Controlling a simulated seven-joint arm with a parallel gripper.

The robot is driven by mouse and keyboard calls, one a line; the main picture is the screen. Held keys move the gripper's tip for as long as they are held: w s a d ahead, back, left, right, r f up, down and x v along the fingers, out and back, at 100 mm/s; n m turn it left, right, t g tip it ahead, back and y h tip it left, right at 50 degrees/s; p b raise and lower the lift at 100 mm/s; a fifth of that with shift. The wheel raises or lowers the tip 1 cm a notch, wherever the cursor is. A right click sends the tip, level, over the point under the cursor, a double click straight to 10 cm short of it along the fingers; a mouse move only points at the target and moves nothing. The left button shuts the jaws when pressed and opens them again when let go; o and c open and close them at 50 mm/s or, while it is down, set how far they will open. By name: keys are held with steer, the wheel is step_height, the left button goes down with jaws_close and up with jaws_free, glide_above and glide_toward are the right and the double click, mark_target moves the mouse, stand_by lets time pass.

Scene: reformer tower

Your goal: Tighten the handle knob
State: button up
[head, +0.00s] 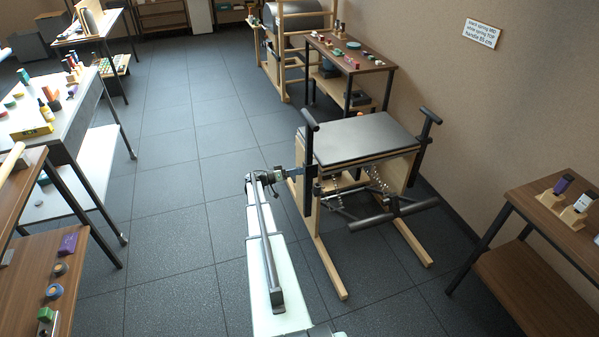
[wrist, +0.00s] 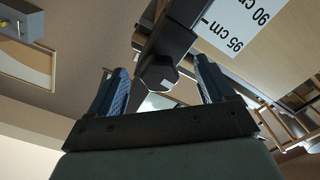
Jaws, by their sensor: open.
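The pilates chair (head: 365,137) stands on the floor with a black padded seat and an upright black handle post on each side. My gripper (head: 303,172) is at the near left handle post (head: 309,150), at about seat height. In the wrist view my gripper (wrist: 158,70) is open, with one blue-grey finger on each side of a dark faceted knob (wrist: 158,76). Gaps show between the knob and both fingers. A white scale label (wrist: 240,25) reading 95 cm and 90 cm is beside the dark post (wrist: 180,30). The knob is too small to make out in the head view.
A wall sign (head: 481,34) appears to read black spring MID, white spring TOP, handle 95 cm. A wooden side table (head: 560,240) is at the right, another table (head: 352,55) behind the chair. Workbenches line the left. The floor (head: 170,190) between is clear.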

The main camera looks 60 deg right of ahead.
steer(key=shift+o, duration=0.2)
steer(key=v, duration=0.6)
stand_by(0.7)
steer(key=shift+n, duration=0.3)
